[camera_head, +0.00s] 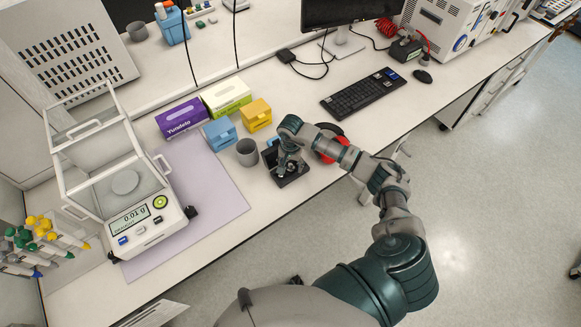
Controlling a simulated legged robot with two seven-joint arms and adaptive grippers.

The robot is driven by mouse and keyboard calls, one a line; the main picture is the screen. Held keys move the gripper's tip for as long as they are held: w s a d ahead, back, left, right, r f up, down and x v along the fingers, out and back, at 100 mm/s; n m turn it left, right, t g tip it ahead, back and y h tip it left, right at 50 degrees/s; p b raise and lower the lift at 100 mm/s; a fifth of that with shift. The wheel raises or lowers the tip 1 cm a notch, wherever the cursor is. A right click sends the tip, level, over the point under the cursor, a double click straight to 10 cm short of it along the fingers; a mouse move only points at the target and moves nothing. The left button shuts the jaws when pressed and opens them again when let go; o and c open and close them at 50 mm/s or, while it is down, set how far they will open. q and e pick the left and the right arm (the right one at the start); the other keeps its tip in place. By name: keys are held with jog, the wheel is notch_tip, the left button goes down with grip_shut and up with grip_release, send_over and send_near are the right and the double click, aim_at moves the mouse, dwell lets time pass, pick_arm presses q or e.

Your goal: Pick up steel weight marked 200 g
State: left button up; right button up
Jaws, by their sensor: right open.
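My right gripper (287,168) points down over a small open dark case (299,178) near the table's front edge. The gripper is open. Small shiny pieces seem to show around its fingers, but they are too small and too covered to read any marking. I cannot make out which piece is the steel weight marked 200 g. Whether the fingers touch a piece cannot be told. My left gripper is not in view.
A grey cup (247,153) stands just left of the case. Blue (220,133) and yellow (257,115) boxes sit behind. A red ring-shaped thing (328,150) lies right of the case.

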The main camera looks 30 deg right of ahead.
jog(key=shift+d+f, duration=0.15)
jog(key=shift+f, duration=0.05)
jog(key=shift+a, duration=0.25)
grip_shut()
jog(key=shift+r, duration=0.1)
